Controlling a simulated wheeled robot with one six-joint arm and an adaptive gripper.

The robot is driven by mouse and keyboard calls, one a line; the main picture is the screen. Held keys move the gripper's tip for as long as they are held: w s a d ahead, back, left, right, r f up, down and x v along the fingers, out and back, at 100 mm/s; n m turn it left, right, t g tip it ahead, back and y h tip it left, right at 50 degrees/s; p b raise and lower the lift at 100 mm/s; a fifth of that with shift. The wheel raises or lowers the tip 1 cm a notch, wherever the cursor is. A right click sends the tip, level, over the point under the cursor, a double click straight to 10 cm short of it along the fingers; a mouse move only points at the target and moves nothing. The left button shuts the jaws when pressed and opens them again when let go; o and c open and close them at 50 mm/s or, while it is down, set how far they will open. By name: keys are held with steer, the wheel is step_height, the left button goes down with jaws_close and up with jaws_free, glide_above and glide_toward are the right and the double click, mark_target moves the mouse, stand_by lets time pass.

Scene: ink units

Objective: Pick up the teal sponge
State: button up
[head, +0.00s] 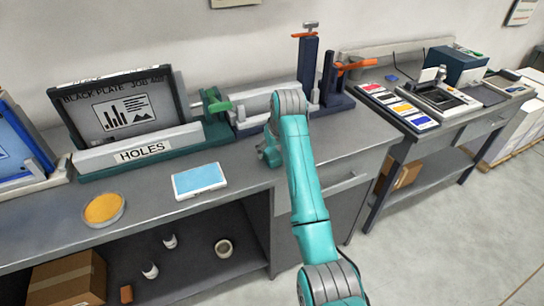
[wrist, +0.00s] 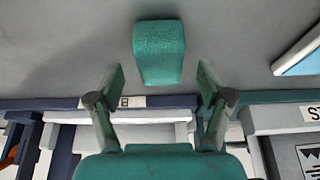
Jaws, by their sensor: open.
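The teal sponge (wrist: 159,52) lies on the grey bench top in the upper middle of the wrist view. My gripper (wrist: 161,76) is open, with one finger on each side of the sponge's near end in the picture and a gap on both sides. Nothing is between the fingertips that they touch. In the head view my teal arm reaches over the bench, and its end covers the spot, so I cannot make out the sponge there.
A white tray with a blue pad (head: 199,180) lies left of my arm. A green-based HOLES stand (head: 140,150) and a blue-based press (head: 306,70) stand behind. A yellow round dish (head: 104,209) sits near the front edge. Bare bench top (head: 240,165) lies between.

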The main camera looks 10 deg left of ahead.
steer(key=shift+x, duration=1.1)
steer(key=c, duration=1)
steer(key=shift+c, duration=0.2)
steer(key=shift+r, duration=0.15)
